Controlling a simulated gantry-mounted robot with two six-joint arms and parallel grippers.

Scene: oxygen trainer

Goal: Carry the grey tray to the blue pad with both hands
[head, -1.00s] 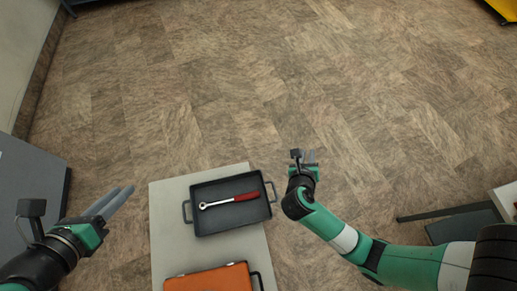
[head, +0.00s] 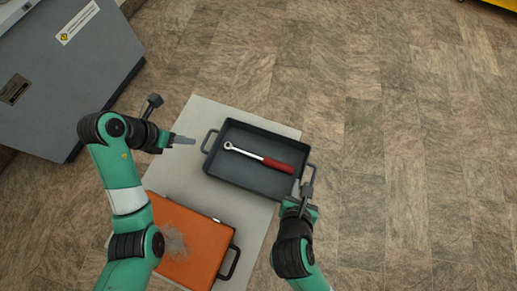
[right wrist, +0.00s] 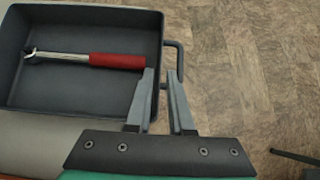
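The dark grey tray (head: 235,172) lies on a pale table top, with a red-handled ratchet wrench (head: 258,155) inside it. The tray's left handle (head: 208,141) and right handle (head: 312,172) stick out at its ends. My left gripper (head: 189,140) points at the left handle, a short gap away; its fingers overlap, so their opening is unclear. My right gripper (head: 304,187) is at the right handle. In the right wrist view its fingers (right wrist: 161,72) are apart, near the lower end of the handle (right wrist: 179,60), with nothing clearly gripped. No blue pad shows.
An orange case (head: 190,235) with a dark handle lies on the pale table top (head: 190,120), near the tray, below my left arm. A large grey cabinet (head: 70,75) stands at the upper left. Open wood-look floor (head: 400,130) extends to the right.

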